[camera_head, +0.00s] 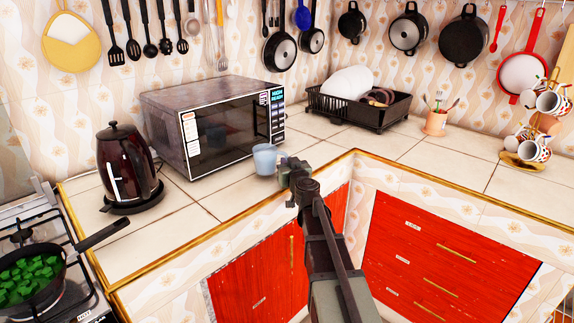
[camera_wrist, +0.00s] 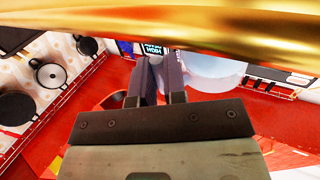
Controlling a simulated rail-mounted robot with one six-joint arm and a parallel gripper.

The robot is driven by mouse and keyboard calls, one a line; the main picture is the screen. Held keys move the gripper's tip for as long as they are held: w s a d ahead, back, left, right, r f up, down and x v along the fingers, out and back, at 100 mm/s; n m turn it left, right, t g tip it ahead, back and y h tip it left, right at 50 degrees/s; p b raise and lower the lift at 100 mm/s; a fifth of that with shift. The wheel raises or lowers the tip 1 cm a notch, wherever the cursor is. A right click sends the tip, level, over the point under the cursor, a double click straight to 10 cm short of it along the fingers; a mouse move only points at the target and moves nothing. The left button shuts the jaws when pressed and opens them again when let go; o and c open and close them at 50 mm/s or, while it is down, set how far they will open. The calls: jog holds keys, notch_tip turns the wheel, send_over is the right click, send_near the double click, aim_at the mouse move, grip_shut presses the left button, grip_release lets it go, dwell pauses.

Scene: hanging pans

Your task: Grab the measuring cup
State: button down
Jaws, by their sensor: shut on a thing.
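The measuring cup (camera_head: 266,158) is a pale blue, see-through cup at the counter's front edge, in front of the microwave. It stands upright, and I cannot tell whether its base touches the tiles. My gripper (camera_head: 286,168) is at the cup's right side in the head view, shut on it. The arm hides the exact grip. In the wrist view, the two dark fingers of my gripper (camera_wrist: 158,64) are close together, with the pale round cup (camera_wrist: 210,75) just right of them.
The microwave (camera_head: 218,125) stands close behind the cup. A dark kettle (camera_head: 126,165) is to the left, and a black dish rack (camera_head: 360,106) is at the back right. The gold-trimmed counter edge (camera_head: 215,236) runs beside the arm. Tiles right of the cup are clear.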

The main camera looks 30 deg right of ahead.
notch_tip(320, 180, up, 17)
jog(key=p, duration=1.6)
jog(key=shift+r+p, duration=0.2)
jog(key=shift+p, duration=0.15)
